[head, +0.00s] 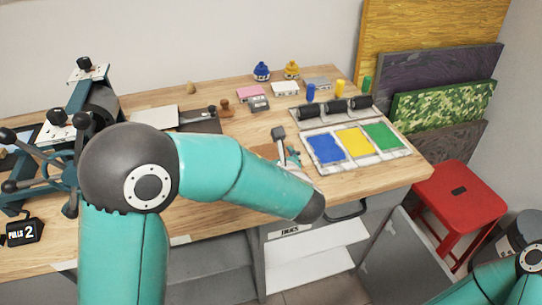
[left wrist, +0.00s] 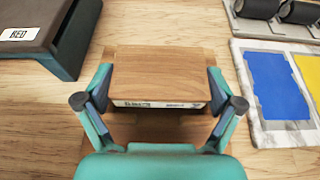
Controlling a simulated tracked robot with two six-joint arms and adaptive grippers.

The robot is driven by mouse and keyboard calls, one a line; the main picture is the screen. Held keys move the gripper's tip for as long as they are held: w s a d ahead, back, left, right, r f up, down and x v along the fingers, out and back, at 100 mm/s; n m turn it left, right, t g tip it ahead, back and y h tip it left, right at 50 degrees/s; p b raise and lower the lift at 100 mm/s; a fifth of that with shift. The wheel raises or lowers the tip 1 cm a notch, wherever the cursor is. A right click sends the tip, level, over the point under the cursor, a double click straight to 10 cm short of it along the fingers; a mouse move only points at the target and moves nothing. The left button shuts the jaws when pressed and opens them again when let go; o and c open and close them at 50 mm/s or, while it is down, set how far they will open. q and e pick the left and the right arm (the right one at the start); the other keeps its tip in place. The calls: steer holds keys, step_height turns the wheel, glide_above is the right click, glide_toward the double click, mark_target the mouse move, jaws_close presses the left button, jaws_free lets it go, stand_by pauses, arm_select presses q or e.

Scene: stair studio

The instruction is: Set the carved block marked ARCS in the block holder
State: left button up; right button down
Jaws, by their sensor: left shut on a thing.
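My left gripper (head: 292,157) is over the worktable, mostly hidden behind my forearm in the head view. In the left wrist view my left gripper (left wrist: 160,98) is shut on a brown wooden block (left wrist: 160,72), one finger on each side. The block has a pale label strip on its near face, too small to read. Brown wood, likely the block holder (left wrist: 165,128), shows below and around the block; I cannot tell whether the block touches or sits in it. A bit of brown wood (head: 264,151) also shows beside the gripper in the head view. My right gripper is out of view.
Blue, yellow and green ink slabs (head: 352,143) lie right of the gripper, with dark rollers (head: 335,107) behind. A press (head: 45,160) stands at far left. A red stool (head: 458,198) is at right.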

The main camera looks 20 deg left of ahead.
arm_select(q)
steer(key=shift+f+b, duration=0.9)
steer(key=shift+f, duration=0.1)
steer(key=shift+s+f, duration=0.15)
steer(key=shift+f, duration=0.25)
steer(key=o, duration=0.8)
steer(key=shift+f, duration=0.1)
steer(key=shift+o, duration=0.2)
steer(key=shift+r+p, duration=2.7)
steer(key=shift+r, duration=1.65)
steer(key=shift+f, duration=0.1)
